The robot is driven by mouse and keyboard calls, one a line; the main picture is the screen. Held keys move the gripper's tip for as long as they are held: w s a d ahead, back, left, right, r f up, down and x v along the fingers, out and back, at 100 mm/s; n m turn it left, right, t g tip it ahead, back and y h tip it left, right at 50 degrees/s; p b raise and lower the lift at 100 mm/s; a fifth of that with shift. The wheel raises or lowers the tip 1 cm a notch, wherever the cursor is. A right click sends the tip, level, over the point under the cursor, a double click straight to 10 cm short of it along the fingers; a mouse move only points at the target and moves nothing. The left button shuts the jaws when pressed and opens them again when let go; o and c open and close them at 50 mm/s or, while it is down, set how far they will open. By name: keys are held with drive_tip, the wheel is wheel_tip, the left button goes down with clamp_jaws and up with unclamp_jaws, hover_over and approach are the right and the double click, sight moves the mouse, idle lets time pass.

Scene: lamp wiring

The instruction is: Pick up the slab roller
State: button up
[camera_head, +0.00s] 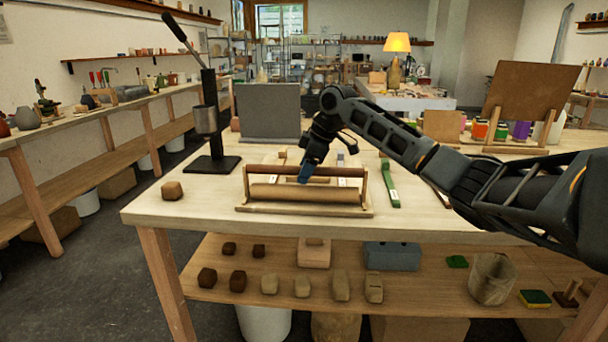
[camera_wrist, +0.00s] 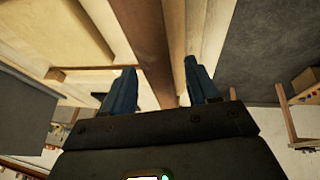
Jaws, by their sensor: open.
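The slab roller (camera_head: 305,194) stands near the front edge of the wooden table. It has a thick tan roller low down, two upright ends and a thin brown top bar (camera_head: 268,170). My gripper (camera_head: 305,174) points down at the middle of the top bar. In the wrist view, my gripper (camera_wrist: 163,85) is open, with one blue finger on each side of a dark brown bar (camera_wrist: 148,45). That bar appears to be the roller's top bar. I cannot tell whether either finger touches it.
The wooden table (camera_head: 225,218) holds a black press (camera_head: 210,140) and a clay lump (camera_head: 172,190) to the left. A grey board (camera_head: 268,112) stands behind, and a green tool (camera_head: 390,185) lies right of the roller. A lower shelf (camera_head: 225,287) carries several clay pieces.

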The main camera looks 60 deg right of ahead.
drive_tip(key=shift+w+f, duration=0.3)
drive_tip(key=shift+f, duration=0.35)
drive_tip(key=shift+c, duration=0.3)
drive_tip(key=shift+r, duration=0.1)
clamp_jaws()
